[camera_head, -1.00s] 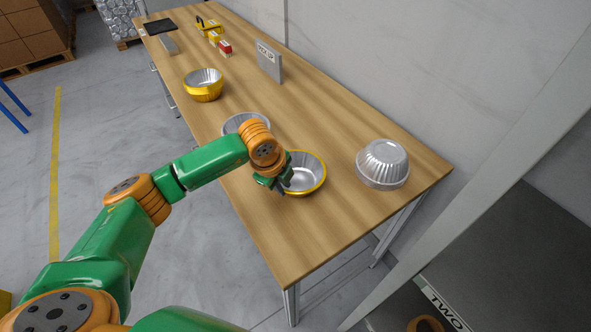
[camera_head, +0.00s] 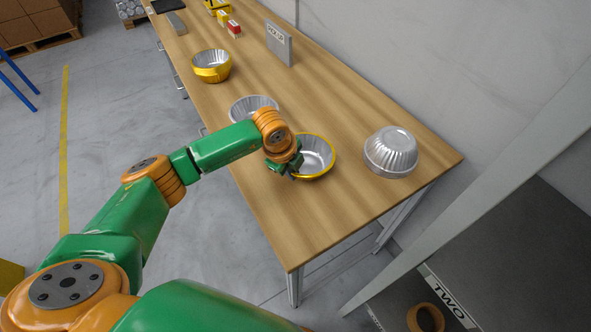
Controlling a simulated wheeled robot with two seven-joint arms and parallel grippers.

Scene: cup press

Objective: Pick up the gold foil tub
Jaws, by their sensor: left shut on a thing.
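A gold foil tub with a silver inside (camera_head: 318,154) is upright near the table's near end. My left gripper (camera_head: 292,172) is at its left rim and shut on it; my wrist hides part of that side. I cannot tell whether the tub is clear of the table. A second gold foil tub (camera_head: 211,73) stands upright farther back, and looks like one tub or a small stack. My right gripper is not in view.
A silver tub (camera_head: 249,104) is just behind my wrist. An upside-down silver tub (camera_head: 391,150) is at the right. A grey sign (camera_head: 279,44) stands at the wall edge. The wooden table (camera_head: 300,230) is bare at its near end.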

